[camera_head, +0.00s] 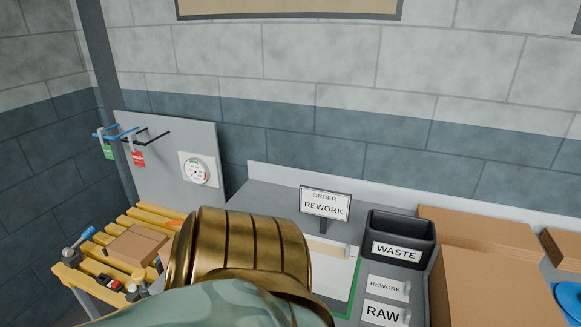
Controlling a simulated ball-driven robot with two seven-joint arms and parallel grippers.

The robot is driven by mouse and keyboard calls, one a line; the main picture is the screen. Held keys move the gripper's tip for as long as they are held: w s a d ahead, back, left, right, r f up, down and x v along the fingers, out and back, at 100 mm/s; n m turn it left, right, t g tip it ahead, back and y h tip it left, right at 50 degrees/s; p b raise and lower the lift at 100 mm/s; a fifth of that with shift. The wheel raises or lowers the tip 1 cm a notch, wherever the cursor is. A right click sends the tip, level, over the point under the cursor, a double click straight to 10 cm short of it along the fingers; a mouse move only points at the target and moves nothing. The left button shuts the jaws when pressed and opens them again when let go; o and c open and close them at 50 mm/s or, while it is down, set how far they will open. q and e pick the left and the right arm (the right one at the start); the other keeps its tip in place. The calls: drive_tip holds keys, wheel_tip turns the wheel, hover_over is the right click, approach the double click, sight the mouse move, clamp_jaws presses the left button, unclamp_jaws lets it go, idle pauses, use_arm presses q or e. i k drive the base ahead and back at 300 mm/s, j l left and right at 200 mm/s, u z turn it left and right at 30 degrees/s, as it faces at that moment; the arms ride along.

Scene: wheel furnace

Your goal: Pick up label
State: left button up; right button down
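Two small white labels sit at the front of the grey bench, one reading REWORK (385,287) and, below it, one reading RAW (383,313). A black bin (408,228) behind them carries a white WASTE label (396,251). A dark-framed sign (325,203) reading ORDER REWORK stands to the left. A green tag (108,152) and a red tag (138,158) hang from hooks on the grey panel at the left. Neither gripper is in view.
Cardboard boxes (495,287) fill the right side of the bench. A green-edged white area (342,268) lies left of the labels, partly hidden. A yellow slatted table (150,217) with a brown box (136,245) stands at the left. A round dial (198,171) is on the panel.

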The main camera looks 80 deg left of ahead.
sight(376, 285)
drive_tip(key=u, duration=2.3)
